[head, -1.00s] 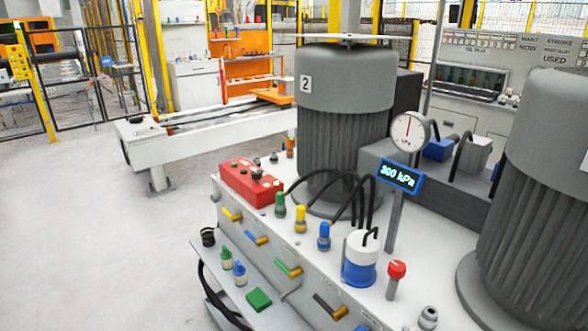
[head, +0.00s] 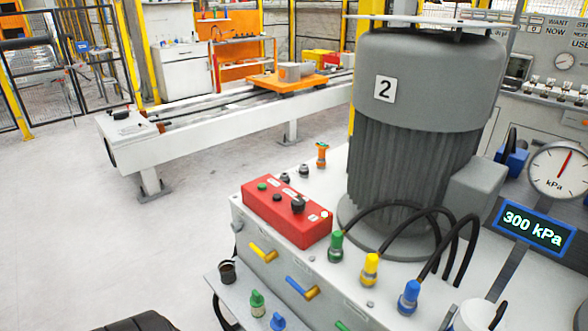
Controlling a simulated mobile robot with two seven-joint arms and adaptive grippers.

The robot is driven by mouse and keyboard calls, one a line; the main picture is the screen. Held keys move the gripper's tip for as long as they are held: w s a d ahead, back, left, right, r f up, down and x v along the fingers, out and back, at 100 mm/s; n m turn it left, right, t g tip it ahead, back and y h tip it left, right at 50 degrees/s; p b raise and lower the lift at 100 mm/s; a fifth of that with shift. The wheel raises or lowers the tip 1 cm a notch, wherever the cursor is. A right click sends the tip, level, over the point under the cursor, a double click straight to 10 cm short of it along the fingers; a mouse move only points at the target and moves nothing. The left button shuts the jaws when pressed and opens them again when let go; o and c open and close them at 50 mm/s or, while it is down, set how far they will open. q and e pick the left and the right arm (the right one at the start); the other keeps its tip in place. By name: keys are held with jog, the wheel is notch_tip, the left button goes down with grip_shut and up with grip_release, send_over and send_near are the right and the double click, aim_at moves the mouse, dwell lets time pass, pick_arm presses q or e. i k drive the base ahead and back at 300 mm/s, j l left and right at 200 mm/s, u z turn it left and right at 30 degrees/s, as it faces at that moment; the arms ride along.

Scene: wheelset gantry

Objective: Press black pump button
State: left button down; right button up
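A red control box (head: 270,220) sits on the near left corner of the white pump cabinet, left of the grey motor marked 2. On its top are a small green button (head: 262,186), a small black button (head: 277,197), a larger black knob (head: 298,204) and a pale button at the right end. Small labels lie beside them, too small to read. Nothing touches the box. Neither gripper shows in the head view. A dark rounded part at the bottom left edge is cut off, and I cannot tell what it is.
The motor (head: 415,150) rises behind the box. Green, yellow and blue hose fittings (head: 370,268) stand to its right. A gauge (head: 560,170) and a 300 kPa display (head: 533,227) are farther right. A lower shelf holds a dark cup (head: 228,271). Floor on the left is clear.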

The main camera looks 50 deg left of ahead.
aim_at(277, 197)
jog(key=j+z, duration=0.1)
jog(key=j, duration=2)
